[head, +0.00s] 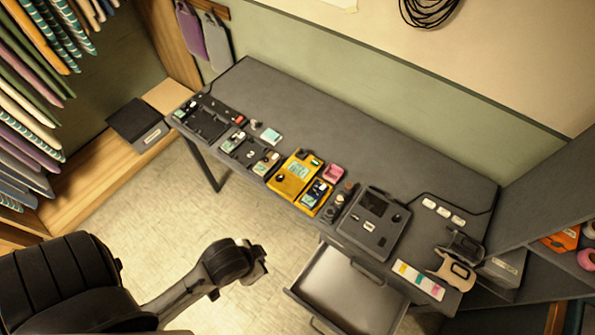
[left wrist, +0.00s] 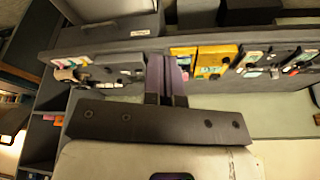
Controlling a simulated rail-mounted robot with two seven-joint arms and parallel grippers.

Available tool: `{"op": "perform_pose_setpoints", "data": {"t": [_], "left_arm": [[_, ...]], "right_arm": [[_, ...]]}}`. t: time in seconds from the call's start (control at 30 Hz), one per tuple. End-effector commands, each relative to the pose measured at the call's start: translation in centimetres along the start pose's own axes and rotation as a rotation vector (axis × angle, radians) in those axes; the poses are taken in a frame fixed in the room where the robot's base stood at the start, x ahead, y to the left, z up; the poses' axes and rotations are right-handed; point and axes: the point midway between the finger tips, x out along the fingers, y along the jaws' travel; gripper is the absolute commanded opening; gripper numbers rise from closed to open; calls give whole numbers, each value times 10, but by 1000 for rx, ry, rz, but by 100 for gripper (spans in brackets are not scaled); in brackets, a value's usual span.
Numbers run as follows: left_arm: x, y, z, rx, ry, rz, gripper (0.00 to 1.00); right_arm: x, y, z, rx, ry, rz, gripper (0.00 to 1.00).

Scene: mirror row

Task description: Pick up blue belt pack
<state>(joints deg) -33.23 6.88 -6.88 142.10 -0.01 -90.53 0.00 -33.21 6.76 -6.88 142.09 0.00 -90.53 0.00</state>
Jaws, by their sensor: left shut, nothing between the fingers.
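A small dark blue pack with a light screen (head: 317,191), which looks like the blue belt pack, lies in a yellow holder at the front edge of the grey table, right of a yellow box (head: 295,174). My left gripper (head: 262,262) is shut and empty, over the floor in front of the table and apart from the pack. In the left wrist view my left gripper's fingers (left wrist: 167,62) are together, with the yellow box (left wrist: 215,60) just to their right. The pack is too small to make out there. My right gripper is not in view.
The grey table (head: 390,165) has clear room along its back. A dark case (head: 375,222) and a pink item (head: 333,172) stand near the pack. A drawer (head: 345,290) is pulled out below the front edge. Shelves (head: 540,215) stand at the right.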

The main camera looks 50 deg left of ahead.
Motion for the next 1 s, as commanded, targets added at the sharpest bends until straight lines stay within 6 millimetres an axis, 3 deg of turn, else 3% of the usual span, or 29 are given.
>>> {"op": "perform_pose_setpoints", "data": {"t": [0.27, 1.0], "left_arm": [[0, 0, 0, 0, 0, 0, 2], [0, 0, 0, 0, 0, 0, 72]], "right_arm": [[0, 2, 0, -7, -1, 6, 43], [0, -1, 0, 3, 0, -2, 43]]}}
